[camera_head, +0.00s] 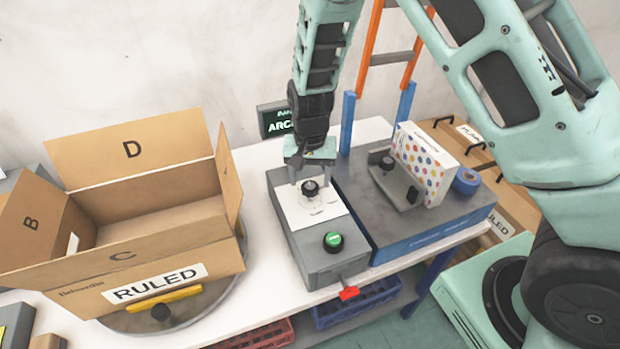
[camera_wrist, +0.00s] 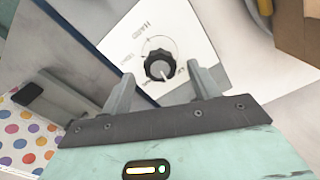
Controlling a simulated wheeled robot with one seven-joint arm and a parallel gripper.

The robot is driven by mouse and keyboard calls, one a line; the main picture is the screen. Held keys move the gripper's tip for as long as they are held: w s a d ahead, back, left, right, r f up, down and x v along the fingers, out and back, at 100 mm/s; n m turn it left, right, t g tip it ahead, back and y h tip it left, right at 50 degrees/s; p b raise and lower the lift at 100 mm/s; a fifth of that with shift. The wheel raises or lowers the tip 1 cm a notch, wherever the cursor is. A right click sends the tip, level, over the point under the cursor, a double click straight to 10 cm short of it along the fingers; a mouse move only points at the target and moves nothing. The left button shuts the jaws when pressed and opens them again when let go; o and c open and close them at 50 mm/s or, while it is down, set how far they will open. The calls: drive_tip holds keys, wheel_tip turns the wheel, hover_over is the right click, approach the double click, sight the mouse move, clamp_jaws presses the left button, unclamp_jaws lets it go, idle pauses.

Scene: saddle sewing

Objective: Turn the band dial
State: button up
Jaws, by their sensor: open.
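The band dial (camera_head: 311,188) is a black ribbed knob on the white sloped plate of a grey box (camera_head: 318,262). In the wrist view the dial (camera_wrist: 159,66) shows a pale pointer line, with a thin arc and small print on the plate around it. My gripper (camera_head: 309,172) is above the plate, pointing down, close to the dial. In the wrist view my gripper's two fingers (camera_wrist: 158,88) are spread wide and empty. The dial appears just beyond them, nearer the right finger; I cannot tell whether they touch it.
A green button (camera_head: 333,241) and a red lever (camera_head: 349,293) are on the grey box's front. A blue-sided unit (camera_head: 432,235) holds a dotted pack (camera_head: 421,165) at right. An open cardboard box (camera_head: 165,243) stands left on a round turntable (camera_head: 190,313).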

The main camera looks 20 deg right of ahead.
drive_tip(key=shift+f, duration=0.85)
drive_tip(key=shift+c, duration=0.3)
drive_tip(key=c, duration=0.9)
drive_tip(key=shift+n+b, duration=0.35)
drive_tip(key=shift+n, duration=0.75)
drive_tip(key=o, duration=1)
drive_tip(key=shift+c, duration=0.2)
